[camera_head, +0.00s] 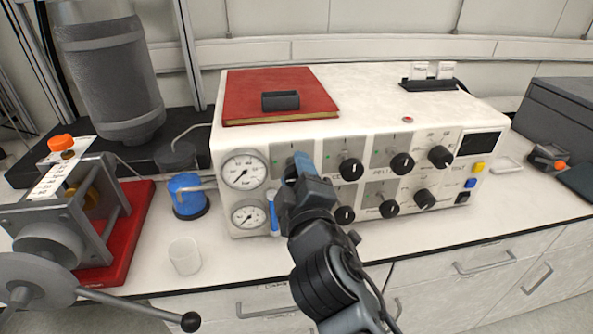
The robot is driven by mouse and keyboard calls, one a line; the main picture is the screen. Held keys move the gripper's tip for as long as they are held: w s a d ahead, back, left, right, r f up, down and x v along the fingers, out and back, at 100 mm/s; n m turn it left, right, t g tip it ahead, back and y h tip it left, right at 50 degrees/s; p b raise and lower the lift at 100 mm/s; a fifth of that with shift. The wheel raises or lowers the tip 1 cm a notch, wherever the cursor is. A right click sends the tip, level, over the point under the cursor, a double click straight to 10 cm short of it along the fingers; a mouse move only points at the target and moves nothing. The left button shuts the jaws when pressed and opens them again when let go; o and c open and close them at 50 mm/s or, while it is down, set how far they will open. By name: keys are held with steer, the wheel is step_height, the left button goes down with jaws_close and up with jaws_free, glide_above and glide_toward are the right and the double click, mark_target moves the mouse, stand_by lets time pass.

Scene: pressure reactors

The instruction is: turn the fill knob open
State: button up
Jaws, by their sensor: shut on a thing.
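The white control box (345,141) stands on the bench with two round gauges at its left and several black knobs on its front. My gripper (302,167) reaches up to the panel's upper left, just right of the upper gauge (243,172). Its blue-tipped fingers are shut on a knob there. That knob is hidden behind the fingers, so its angle does not show. The labels are too small to read, so I cannot confirm it is the fill knob. The nearest visible knob (351,168) is to the right of my gripper.
A red book (275,88) with a small black block lies on the box. Bench space at front right is clear.

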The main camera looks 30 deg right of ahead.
steer(key=shift+f, duration=0.15)
steer(key=o, duration=1.1)
steer(key=shift+c, duration=0.2)
steer(key=b+v, duration=0.2)
steer(key=v, duration=0.6)
